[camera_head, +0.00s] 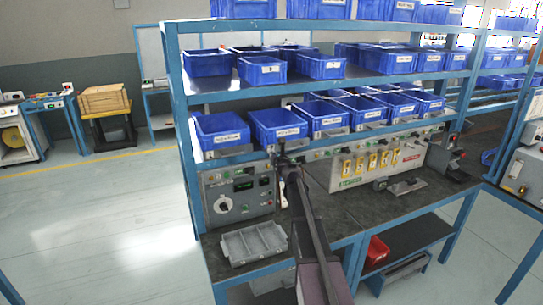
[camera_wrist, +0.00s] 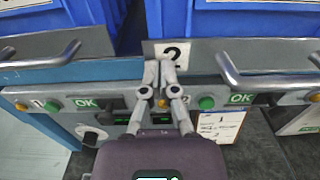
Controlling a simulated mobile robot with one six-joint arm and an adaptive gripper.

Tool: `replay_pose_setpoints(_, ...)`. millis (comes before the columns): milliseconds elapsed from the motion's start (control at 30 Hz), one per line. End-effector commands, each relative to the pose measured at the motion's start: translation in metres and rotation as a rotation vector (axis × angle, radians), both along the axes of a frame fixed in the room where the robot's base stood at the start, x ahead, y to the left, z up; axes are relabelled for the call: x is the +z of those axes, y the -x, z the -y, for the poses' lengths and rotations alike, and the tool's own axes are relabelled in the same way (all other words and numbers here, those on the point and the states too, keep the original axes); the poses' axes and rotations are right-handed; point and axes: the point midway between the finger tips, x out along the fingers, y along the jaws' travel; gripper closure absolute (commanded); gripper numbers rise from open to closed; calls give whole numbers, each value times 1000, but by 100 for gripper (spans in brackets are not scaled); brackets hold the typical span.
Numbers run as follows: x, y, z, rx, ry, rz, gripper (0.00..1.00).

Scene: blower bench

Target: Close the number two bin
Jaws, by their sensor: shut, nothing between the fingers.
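A white plate marked 2 (camera_wrist: 172,52) sits at the middle of the grey shelf edge in the wrist view. To its right a blue bin (camera_wrist: 250,22) stands behind a metal handle (camera_wrist: 232,75); I take it as the number two bin. It seems to be the second blue bin (camera_head: 277,127) on the lower shelf in the head view. My gripper (camera_wrist: 160,72) is shut and empty, its fingertips close in front of the plate and left of that handle; I cannot tell whether they touch. In the head view my gripper (camera_head: 281,160) is below that bin, partly hidden by my arm.
Another blue bin (camera_wrist: 60,22) with its own handle (camera_wrist: 45,62) stands to the left. Green buttons and OK displays line the panel below.

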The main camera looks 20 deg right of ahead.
Motion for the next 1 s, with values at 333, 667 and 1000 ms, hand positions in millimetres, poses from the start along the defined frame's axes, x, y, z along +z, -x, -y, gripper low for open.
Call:
replay_pose_setpoints(333, 0, -3, 0, 0, 0, 0, 100)
replay_pose_setpoints(667, 0, -47, 0, 0, 0, 0, 100)
replay_pose_setpoints(1000, 0, -52, -1, 0, -1, 0, 100)
